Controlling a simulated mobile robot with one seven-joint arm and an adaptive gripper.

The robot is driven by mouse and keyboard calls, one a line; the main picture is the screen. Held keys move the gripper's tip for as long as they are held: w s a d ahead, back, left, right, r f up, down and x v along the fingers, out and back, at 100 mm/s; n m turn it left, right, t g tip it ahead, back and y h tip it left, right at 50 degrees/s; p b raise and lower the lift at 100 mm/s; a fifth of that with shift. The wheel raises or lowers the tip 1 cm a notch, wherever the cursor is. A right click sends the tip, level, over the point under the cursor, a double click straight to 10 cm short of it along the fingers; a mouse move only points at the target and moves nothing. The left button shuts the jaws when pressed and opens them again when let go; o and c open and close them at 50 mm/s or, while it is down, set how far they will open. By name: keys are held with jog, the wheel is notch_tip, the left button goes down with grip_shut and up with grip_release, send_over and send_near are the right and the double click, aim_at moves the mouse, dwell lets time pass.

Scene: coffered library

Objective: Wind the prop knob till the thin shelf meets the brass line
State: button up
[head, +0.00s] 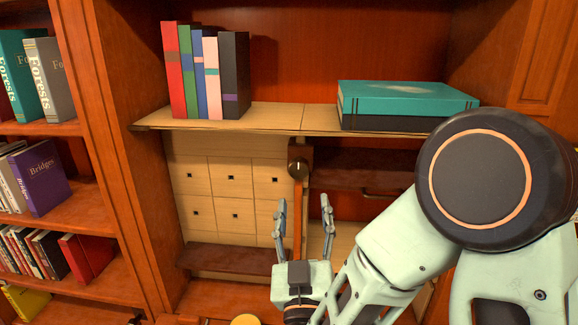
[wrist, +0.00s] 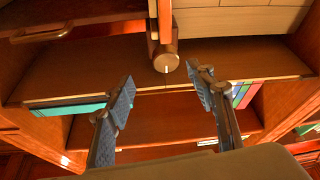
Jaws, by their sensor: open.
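The thin shelf (head: 275,113) is pale wood with a seam near its middle. In the wrist view its dark underside (wrist: 85,70) shows. The round brown prop knob (head: 298,168) sits just below the shelf's front edge, at the top of an upright orange-brown prop (head: 298,215). In the wrist view the knob (wrist: 165,60) has a white mark on its face. My gripper (head: 305,198) is open and empty, its fingers pointing up just below the knob. In the wrist view the knob lies beyond the gap between the fingertips (wrist: 160,80), apart from them. I cannot make out the brass line.
Several upright books (head: 205,72) stand on the shelf's left half. A teal book (head: 410,96) lies on a dark one at its right. Small drawers (head: 230,180) and a dark ledge (head: 225,258) are below. My arm hides the lower right.

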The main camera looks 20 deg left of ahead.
aim_at(299, 174)
jog(key=p+x, duration=0.1)
jog(key=x, duration=0.2)
jog(key=p+x, duration=0.1)
jog(key=x, duration=0.2)
jog(key=p+x, duration=0.2)
jog(key=x, duration=0.1)
jog(key=shift+a+r, duration=0.25)
jog(key=shift+a, duration=0.15)
jog(key=shift+w+a+r, duration=0.1)
jog(key=shift+w+a, duration=0.1)
jog(key=shift+w, duration=0.25)
jog(key=c, duration=1.2)
jog(key=shift+o, duration=0.2)
jog(key=shift+m+b, duration=0.4)
jog(key=shift+b, duration=0.35)
